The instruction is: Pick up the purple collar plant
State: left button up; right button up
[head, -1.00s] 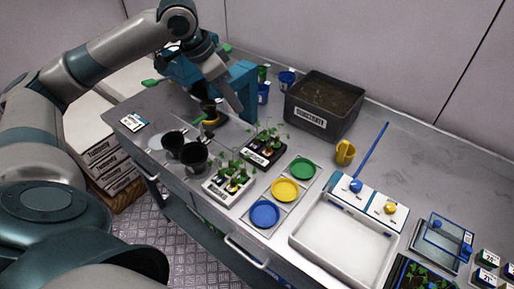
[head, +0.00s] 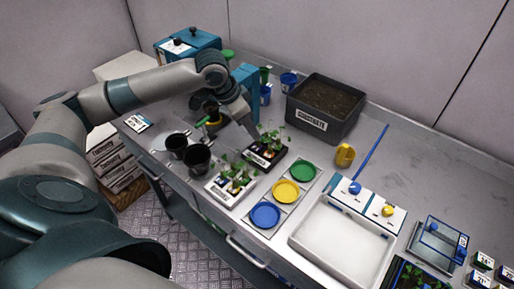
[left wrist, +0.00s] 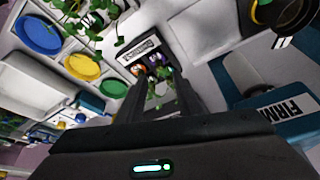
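A black tray (head: 272,167) holds several small green seedlings with coloured collars. It also shows in the left wrist view (left wrist: 139,49), where a purple collar (left wrist: 154,57) sits near an orange one; leaves partly hide them. A white tray (head: 218,194) beside it holds more seedlings, whose collar colours are hard to tell in the head view. My left gripper (head: 254,134) is just behind and above the black tray. In the left wrist view its fingers (left wrist: 160,84) are apart, with seedling leaves showing in the gap and nothing clearly held. My right gripper is out of view.
Black pots (head: 197,160) stand left of the trays. Blue, yellow (head: 286,191) and green dishes lie to the right. A teal stand (head: 246,84) is close behind my arm.

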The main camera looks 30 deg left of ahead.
aim_at(256, 146)
pick_arm(q)
jog(key=shift+w+f, duration=0.1)
jog(key=shift+f, duration=0.1)
jog(key=p+x, duration=0.2)
jog(key=x, duration=0.2)
jog(key=shift+d, duration=0.1)
jog(key=shift+w+f, duration=0.1)
jog(key=shift+f, duration=0.45)
grip_shut()
